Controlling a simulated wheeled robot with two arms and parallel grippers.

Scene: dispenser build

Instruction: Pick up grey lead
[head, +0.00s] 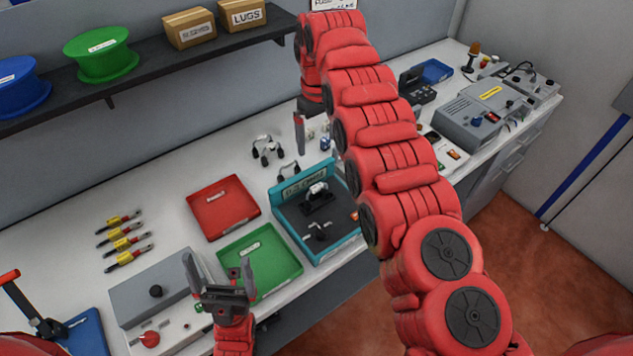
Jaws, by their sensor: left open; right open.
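A looped grey and black piece (267,150) lies on the white bench behind the teal tray, and a similar one (288,172) lies nearer the tray's back edge. They look like short leads, but I cannot tell which is the grey lead. My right gripper (312,140) points down at the bench just right of them, apart from both; my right arm partly hides it. It is open. My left gripper (217,258) is open and empty, its fingers pointing up in front of the green tray.
A red tray (222,207), a green tray (262,262) and a teal tray (310,250) with fittings fill the middle. Several yellow-red tools (124,240) lie left. A grey box (155,290) stands front left. A shelf (150,70) with spools and boxes overhangs the back.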

